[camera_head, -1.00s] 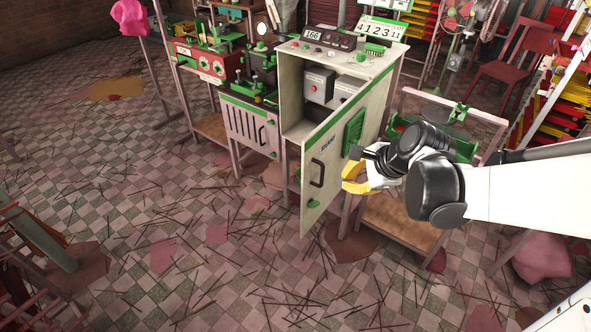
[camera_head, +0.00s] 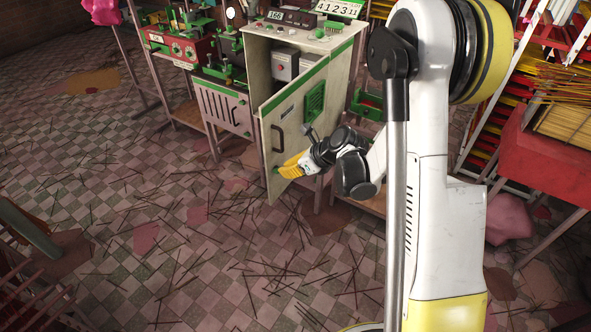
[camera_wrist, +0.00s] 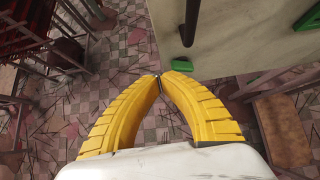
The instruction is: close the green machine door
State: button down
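The green-and-white machine door (camera_head: 291,119) stands open, swung out from its cabinet (camera_head: 339,66). Its outer face shows a black handle (camera_head: 278,138) near the free edge and a green vent. My gripper (camera_head: 281,173) is in front of the lower part of this outer face, below the handle. In the wrist view the two yellow fingers (camera_wrist: 158,77) meet at their tips with nothing visible between them. The door (camera_wrist: 235,40) fills the upper right there, with the handle (camera_wrist: 190,18) and a green piece (camera_wrist: 182,65) ahead of the fingertips. I cannot tell whether they touch the door.
Inside the cabinet are grey boxes (camera_head: 284,68). A red and green machine (camera_head: 175,48) stands to the left. A rack of colored sticks and a red table (camera_head: 545,150) are at the right. The checkered floor (camera_head: 130,170) in front is open, strewn with thin sticks.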

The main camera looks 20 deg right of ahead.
jog(key=shift+w+a+f+b, duration=0.25)
jog(key=shift+w+a+b, duration=0.15)
jog(key=shift+w+a, duration=0.5)
jog(key=shift+w+a+f+b, duration=0.3)
jog(key=shift+w+a, duration=0.35)
jog(key=shift+w, duration=0.45)
